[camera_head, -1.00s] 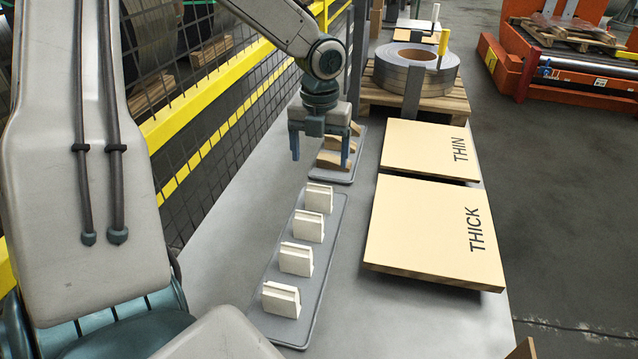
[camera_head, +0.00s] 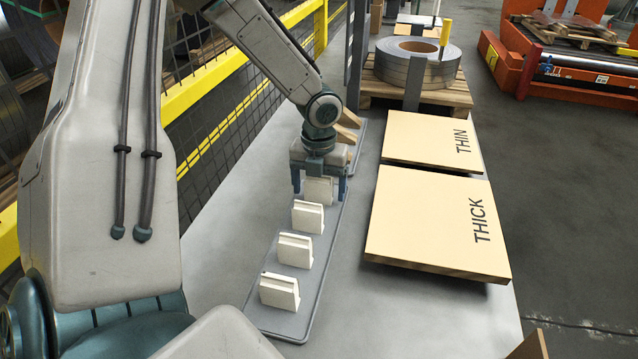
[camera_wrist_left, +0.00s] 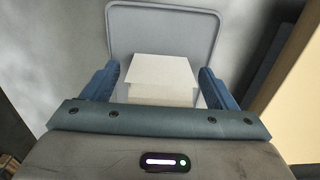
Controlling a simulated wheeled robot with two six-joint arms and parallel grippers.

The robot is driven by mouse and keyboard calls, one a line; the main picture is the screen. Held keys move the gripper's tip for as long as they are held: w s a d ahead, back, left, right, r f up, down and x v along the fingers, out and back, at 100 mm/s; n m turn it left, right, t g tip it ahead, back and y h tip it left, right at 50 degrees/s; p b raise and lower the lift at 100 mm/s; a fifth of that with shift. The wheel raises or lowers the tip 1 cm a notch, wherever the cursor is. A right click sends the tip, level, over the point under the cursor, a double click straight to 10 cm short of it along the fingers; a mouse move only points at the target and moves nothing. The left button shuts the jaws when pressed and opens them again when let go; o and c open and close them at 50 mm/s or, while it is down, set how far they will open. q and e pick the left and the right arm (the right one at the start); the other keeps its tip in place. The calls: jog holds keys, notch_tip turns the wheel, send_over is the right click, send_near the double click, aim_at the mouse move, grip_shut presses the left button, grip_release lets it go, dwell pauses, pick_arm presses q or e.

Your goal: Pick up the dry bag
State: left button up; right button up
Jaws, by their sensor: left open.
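No object is labelled as a dry bag; several small white, upright blocks stand in a row on a long grey tray (camera_head: 318,300), and these may be the bags. My left gripper (camera_head: 319,192) is open and points down over the farthest white block (camera_head: 318,192). One blue finger is on each side of that block. In the left wrist view, the white block (camera_wrist_left: 160,72) sits between the open fingers, with a gap visible on both sides; its lower part is hidden. My right gripper is not in view.
Another white block (camera_head: 307,217) stands just in front. To the right lie two tan boards, THIN (camera_head: 430,140) and THICK (camera_head: 430,220). Wooden pieces (camera_head: 348,125) lie behind the gripper. A steel coil (camera_head: 415,65) is on a pallet farther back. A yellow-railed mesh fence (camera_head: 215,95) runs at left.

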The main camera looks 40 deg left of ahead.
pick_arm(q)
jog(key=shift+c, duration=0.4)
jog(key=c, duration=1)
